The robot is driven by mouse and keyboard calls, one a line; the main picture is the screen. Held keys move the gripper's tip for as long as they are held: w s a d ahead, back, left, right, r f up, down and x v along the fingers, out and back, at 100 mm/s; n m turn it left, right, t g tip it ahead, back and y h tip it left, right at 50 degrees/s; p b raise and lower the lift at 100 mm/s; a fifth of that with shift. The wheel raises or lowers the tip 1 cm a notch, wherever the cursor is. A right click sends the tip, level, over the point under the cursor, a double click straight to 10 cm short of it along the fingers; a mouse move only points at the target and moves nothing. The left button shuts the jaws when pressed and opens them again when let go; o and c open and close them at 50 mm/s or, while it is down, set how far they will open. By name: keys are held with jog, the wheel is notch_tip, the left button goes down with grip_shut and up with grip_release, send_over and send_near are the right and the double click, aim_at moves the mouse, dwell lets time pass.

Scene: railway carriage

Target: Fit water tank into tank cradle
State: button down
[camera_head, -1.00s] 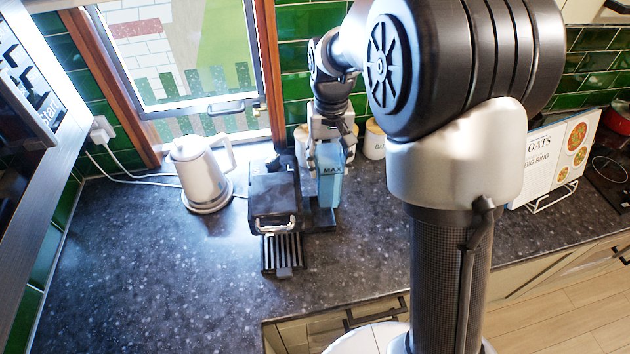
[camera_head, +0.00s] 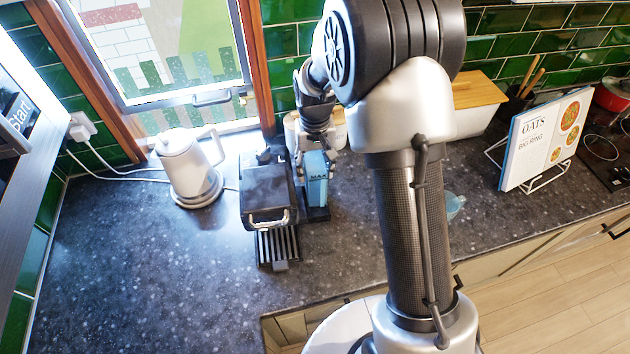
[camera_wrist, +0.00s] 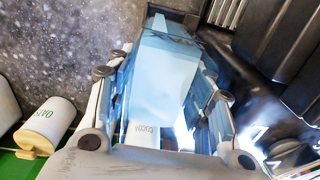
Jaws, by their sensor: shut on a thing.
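The water tank (camera_head: 317,182) is a pale blue see-through box marked MAX. It stands upright at the right side of the black coffee machine (camera_head: 268,190). My gripper (camera_head: 312,150) reaches down from above and is shut on the tank. In the wrist view the tank (camera_wrist: 165,80) fills the space between my two fingers (camera_wrist: 165,105). The tank cradle (camera_head: 318,213) shows as a dark base under the tank, next to the machine. The tank hides most of it, so I cannot tell whether the tank is fully seated.
A white kettle (camera_head: 190,165) stands left of the machine. A drip tray (camera_head: 277,247) juts from its front. An OATS canister (camera_wrist: 48,125) stands behind. A cookbook on a stand (camera_head: 543,140) is at the right. The front left counter is clear.

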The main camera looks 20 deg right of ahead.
jog(key=shift+f+b, duration=0.3)
jog(key=shift+f, duration=2.6)
jog(key=c, duration=1.1)
grip_release()
jog(key=shift+f, duration=0.1)
jog(key=shift+o, duration=0.2)
